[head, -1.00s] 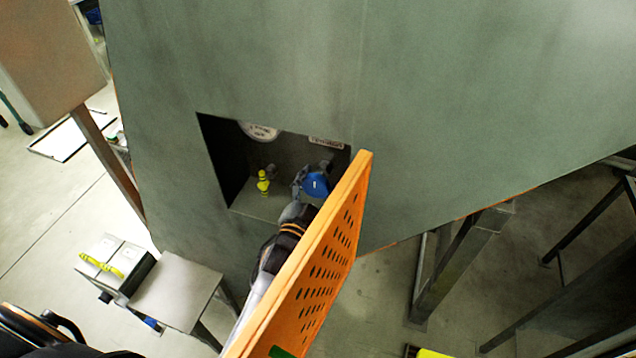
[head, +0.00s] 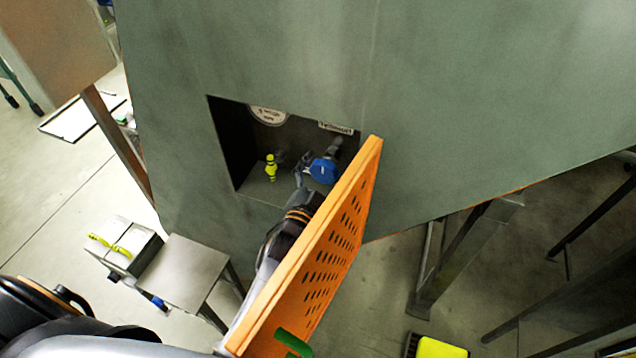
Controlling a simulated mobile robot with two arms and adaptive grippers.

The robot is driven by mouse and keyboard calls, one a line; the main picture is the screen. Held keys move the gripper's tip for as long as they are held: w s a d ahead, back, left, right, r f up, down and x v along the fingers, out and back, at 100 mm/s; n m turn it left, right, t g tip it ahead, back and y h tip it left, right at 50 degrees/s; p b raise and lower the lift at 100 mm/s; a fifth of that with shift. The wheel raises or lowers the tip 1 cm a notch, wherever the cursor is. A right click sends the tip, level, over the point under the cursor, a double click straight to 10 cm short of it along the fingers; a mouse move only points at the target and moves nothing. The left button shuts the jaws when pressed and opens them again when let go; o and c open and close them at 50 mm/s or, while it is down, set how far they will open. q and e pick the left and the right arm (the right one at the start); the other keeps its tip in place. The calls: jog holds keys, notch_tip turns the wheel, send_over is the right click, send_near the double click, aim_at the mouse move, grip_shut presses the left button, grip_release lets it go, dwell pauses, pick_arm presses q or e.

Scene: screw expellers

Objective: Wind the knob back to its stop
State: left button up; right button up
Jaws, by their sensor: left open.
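A blue knob (head: 323,171) sits inside a square recess in the large grey-green machine panel, at its right side. My left gripper (head: 308,172) reaches into the recess beside the knob, its fingers open at the knob's left. Whether a finger touches the knob I cannot tell. An open orange perforated door (head: 322,262) hides part of my left arm and wrist. My right gripper does not show.
A yellow handle (head: 270,167) stands left of the knob in the recess, under a round white label (head: 268,115). The orange door stands close along my left arm's right side. A small grey table (head: 182,273) is at lower left.

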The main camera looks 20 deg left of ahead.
pick_arm(q)
jog(key=s, duration=1.1)
jog(key=shift+s+a, duration=0.2)
jog(key=s+a+f+n+g+y, duration=0.1)
jog(key=s+a+f+n+g, duration=0.3)
jog(key=s+f+g, duration=0.25)
jog(key=s+f+n+g, duration=0.1)
jog(key=s+g, duration=0.7)
jog(key=s, duration=0.5)
jog(key=s+f+g+b, duration=0.1)
jog(key=s+f+b, duration=0.15)
jog(key=f, duration=2.75)
jog(key=s+a+f+g, duration=0.1)
jog(key=s+a+f, duration=0.1)
jog(key=s+f, duration=1.3)
jog(key=shift+s, duration=0.7)
